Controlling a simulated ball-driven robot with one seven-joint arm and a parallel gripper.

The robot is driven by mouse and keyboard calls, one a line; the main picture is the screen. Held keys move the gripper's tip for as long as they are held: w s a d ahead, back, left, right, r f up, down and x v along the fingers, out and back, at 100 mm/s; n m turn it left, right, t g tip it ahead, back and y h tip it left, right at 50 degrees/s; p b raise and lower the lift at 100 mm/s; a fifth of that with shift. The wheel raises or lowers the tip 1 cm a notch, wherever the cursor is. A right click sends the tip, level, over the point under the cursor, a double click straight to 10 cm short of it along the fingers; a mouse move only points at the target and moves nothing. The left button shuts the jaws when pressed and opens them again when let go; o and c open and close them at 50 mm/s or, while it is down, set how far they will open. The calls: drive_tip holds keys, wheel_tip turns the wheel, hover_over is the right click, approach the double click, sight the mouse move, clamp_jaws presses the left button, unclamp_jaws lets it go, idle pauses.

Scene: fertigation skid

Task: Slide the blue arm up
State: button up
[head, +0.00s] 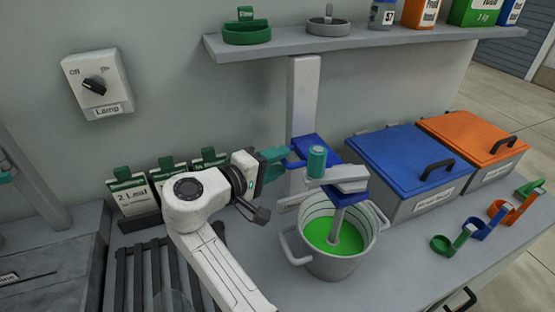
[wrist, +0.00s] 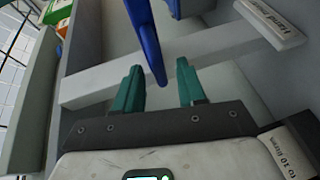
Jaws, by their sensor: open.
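The blue arm (head: 312,148) is mounted on a pale upright post (head: 304,95) and reaches out over a grey bucket (head: 330,262) of green liquid. My gripper (head: 286,160), with teal fingers, is open at the left side of the blue arm, close to the post. In the wrist view, the blue arm (wrist: 148,42) shows as a narrow bar whose end lies between the open fingers (wrist: 158,70).
A shelf (head: 360,42) with dishes and bottles runs above the post. A blue-lidded bin (head: 405,168) and an orange-lidded bin (head: 472,138) stand at right. Coloured scoops (head: 483,228) lie in front. Label cards (head: 133,192) and a lamp switch (head: 97,84) are at left.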

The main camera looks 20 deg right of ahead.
drive_tip(key=shift+d, duration=0.25)
clamp_jaws()
idle(0.6)
